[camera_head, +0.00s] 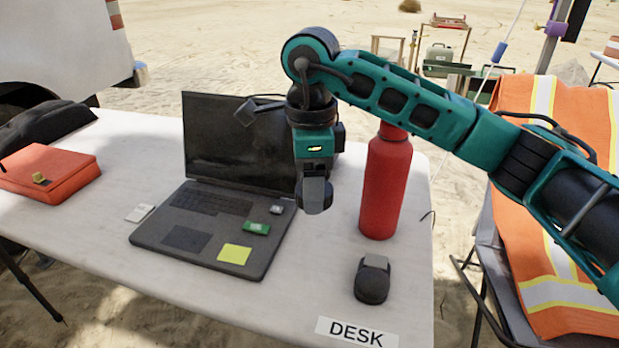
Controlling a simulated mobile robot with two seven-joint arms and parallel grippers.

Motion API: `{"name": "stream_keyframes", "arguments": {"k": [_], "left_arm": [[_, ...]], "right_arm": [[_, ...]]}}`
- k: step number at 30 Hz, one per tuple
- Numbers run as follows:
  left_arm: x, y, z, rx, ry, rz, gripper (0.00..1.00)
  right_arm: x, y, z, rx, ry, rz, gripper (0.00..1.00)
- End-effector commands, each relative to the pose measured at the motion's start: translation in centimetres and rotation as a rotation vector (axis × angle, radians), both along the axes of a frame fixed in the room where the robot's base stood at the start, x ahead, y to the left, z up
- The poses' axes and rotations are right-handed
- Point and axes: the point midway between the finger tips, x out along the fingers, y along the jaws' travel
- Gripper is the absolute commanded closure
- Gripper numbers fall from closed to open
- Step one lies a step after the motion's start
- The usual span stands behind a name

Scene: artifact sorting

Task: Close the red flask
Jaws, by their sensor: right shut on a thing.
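The red flask (385,185) stands upright on the white desk, right of the laptop. Its top is hidden behind my right arm, so I cannot tell whether a cap is on it. My right gripper (315,200) points down in front of the laptop's right side, left of the flask and apart from it in the picture. It is shut on a small grey thing at its fingertips, mostly covered by the fingers; I cannot tell for sure what it is. My left gripper is not in view.
An open laptop (215,225) has small items and a yellow note (235,254) on it. A dark mouse-like object (372,280) lies in front of the flask. A red case (50,174) is at the left. An orange vest (560,260) hangs at the right. The desk's front is mostly clear.

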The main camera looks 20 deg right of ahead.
Motion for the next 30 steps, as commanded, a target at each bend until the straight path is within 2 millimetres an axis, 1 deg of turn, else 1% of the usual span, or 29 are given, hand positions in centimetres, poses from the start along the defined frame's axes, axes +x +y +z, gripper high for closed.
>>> {"name": "stream_keyframes", "arguments": {"k": [8, 15, 18, 21, 24, 27, 30], "left_arm": [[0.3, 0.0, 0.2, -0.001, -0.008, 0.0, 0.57], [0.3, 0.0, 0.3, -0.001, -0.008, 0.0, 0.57], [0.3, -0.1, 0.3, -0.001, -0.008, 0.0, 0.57], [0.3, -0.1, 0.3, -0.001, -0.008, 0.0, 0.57], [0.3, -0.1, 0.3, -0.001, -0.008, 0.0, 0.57], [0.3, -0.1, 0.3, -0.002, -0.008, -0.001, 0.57], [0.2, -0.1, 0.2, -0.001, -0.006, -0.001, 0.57]], "right_arm": [[-1.6, -2.1, -2.9, -0.009, -0.006, 0.598, 0.67], [-3.5, -3.7, -5.5, -0.012, -0.001, 1.169, 0.67], [-4.4, -4.3, -6.4, -0.01, 0.002, 1.382, 0.67], [-5.1, -4.7, -7.1, -0.007, 0.004, 1.555, 0.67], [-5.6, -5.0, -7.6, -0.004, 0.004, 1.68, 0.67], [-5.9, -5.2, -7.8, -0.002, 0.005, 1.752, 0.67], [-6.0, -5.2, -7.9, -0.002, 0.004, 1.782, 0.67]]}}
